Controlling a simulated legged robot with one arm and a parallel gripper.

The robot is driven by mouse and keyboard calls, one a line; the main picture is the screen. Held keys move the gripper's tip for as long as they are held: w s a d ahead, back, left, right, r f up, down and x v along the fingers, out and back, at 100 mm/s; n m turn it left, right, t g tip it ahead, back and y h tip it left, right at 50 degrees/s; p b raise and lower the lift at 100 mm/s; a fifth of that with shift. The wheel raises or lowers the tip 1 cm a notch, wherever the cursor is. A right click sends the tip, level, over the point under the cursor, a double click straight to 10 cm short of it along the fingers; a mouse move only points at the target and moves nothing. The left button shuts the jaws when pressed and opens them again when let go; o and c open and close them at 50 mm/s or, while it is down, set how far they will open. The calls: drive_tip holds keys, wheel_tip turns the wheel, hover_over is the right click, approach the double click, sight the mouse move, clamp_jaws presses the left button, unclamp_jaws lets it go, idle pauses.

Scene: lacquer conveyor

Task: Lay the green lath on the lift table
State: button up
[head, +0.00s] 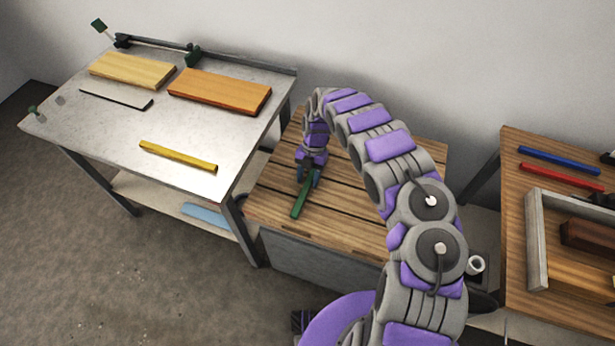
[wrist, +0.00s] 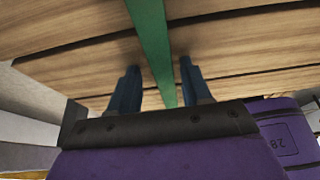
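The green lath (head: 301,200) appears to lie on the slatted wooden top of the lift table (head: 345,215), near its left front part. Its far end is hidden at my gripper. My gripper (head: 309,175) points down over the lath. In the wrist view the lath (wrist: 152,40) runs between the two blue fingers of my gripper (wrist: 160,75). A gap shows on each side, so the fingers are open and do not grip it. The slats show behind it.
A metal workbench (head: 110,125) at left carries a yellow bar (head: 178,157), a pale board (head: 132,69) and an orange board (head: 220,92). A wooden table at right holds a blue lath (head: 558,160), a red lath (head: 561,176) and a tray (head: 537,240).

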drive_tip(key=w+d+r+m+h+p, duration=0.1)
drive_tip(key=d+r+m, duration=0.25)
drive_tip(key=r, duration=0.55)
drive_tip(key=w+d+r+m+h+p, duration=0.15)
drive_tip(key=d+r, duration=0.25)
drive_tip(key=r, duration=0.5)
drive_tip(key=s+d+r+m+t, duration=0.1)
drive_tip(key=s+d+r+m, duration=0.3)
drive_tip(key=s+r+m, duration=0.35)
drive_tip(key=s+d+r+m, duration=0.4)
drive_tip(key=s+r+m, duration=0.2)
drive_tip(key=r, duration=0.3)
drive_tip(key=s+a+r+m, duration=0.1)
drive_tip(key=s+m, duration=0.5)
drive_tip(key=s, duration=0.9)
drive_tip(key=s+a+r+m+t, duration=0.1)
drive_tip(key=s+m, duration=0.6)
drive_tip(key=s, duration=0.8)
drive_tip(key=shift+a+r+y, duration=0.35)
drive_tip(key=shift+a+r, duration=0.3)
drive_tip(key=shift+a, duration=0.3)
drive_tip(key=shift+a, duration=0.1)
